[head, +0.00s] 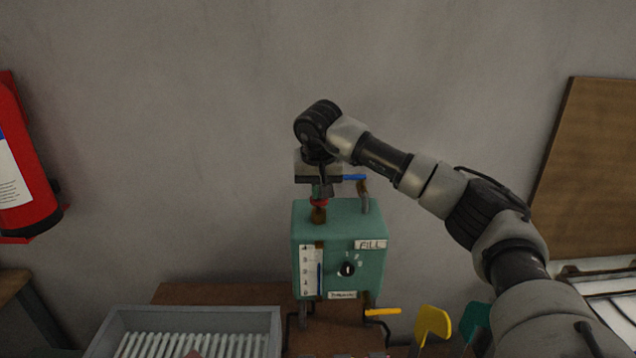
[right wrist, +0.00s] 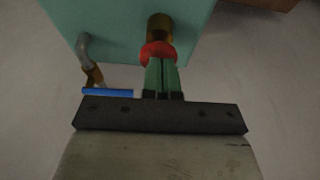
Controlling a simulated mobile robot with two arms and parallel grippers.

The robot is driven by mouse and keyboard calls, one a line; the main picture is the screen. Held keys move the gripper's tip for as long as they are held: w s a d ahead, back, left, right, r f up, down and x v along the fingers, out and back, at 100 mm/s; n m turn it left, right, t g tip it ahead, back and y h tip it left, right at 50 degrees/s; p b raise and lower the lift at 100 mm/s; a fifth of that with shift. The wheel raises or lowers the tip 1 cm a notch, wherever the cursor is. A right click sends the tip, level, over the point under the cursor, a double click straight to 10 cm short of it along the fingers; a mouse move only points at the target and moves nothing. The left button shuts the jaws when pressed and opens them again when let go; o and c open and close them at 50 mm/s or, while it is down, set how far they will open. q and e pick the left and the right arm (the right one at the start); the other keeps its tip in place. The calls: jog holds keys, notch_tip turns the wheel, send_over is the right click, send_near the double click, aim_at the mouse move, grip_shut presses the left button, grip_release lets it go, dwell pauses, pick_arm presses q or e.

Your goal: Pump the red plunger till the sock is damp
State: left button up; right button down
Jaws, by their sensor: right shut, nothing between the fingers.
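The red plunger (head: 318,203) sits on a brass-coloured stem on top of a green box (head: 368,272) with a FILL label. My right gripper (head: 319,193) points down from above with its fingers shut, their tips at the top of the plunger. In the right wrist view the shut green fingers (right wrist: 160,72) meet the red plunger (right wrist: 157,51); whether they press on it I cannot tell. Nothing is between the fingers. I cannot make out a sock in either view. My left gripper is not in view.
A grey tray with white ribs (head: 118,322) stands at lower left. A blue lever (head: 355,177) and pipe rise beside the plunger. A yellow lever (head: 383,311) is at the box's lower right. A red extinguisher (head: 22,165) hangs at left.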

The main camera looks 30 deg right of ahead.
jog(key=b+v, duration=0.1)
jog(key=v, duration=0.9)
jog(key=shift+b, duration=0.35)
